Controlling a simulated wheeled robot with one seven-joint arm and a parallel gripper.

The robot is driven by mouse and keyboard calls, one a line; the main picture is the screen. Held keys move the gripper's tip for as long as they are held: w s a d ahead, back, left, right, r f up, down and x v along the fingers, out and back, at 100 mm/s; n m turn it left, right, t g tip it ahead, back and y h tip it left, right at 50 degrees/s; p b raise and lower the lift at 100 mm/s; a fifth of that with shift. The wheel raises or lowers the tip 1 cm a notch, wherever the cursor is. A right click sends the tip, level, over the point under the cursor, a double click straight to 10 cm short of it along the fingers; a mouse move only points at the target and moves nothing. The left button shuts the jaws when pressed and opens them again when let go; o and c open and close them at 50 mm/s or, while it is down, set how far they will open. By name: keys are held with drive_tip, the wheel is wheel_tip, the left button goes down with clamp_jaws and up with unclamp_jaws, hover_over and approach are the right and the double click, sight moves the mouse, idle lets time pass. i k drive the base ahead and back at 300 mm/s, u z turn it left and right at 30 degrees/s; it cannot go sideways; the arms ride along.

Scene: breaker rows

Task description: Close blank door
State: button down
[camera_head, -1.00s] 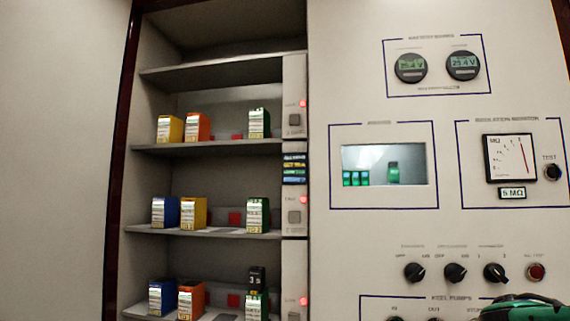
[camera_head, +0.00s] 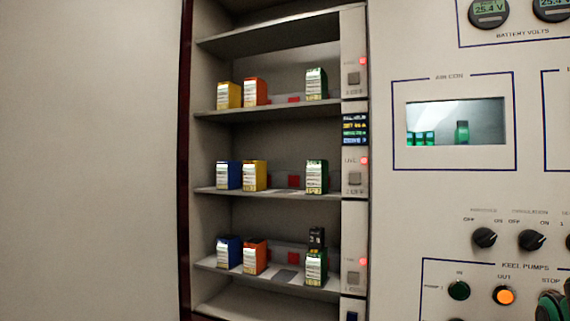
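An open cabinet bay (camera_head: 268,240) with rows of coloured breakers fills the middle of the view. Its front is uncovered here. A plain pale panel (camera_head: 90,160) without markings fills the left side, ending at a dark red upright edge (camera_head: 186,150) beside the bay. I cannot tell whether this panel is the blank door or a wall. No door handle or hinge can be made out. My gripper's fingers are not in view; a green and black shape at the lower right corner may be part of my arm.
Yellow (camera_head: 229,95), orange (camera_head: 256,91) and green (camera_head: 316,83) breakers stand on the upper shelf, with more below. A narrow strip with red lights (camera_head: 354,130) borders the bay. The control panel (camera_head: 400,215) with knobs, meters and a window lies right.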

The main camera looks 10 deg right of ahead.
sight(89, 88)
drive_tip(key=u, duration=2.8)
drive_tip(key=k, duration=0.75)
drive_tip(key=z, duration=0.8)
drive_tip(key=i, duration=1)
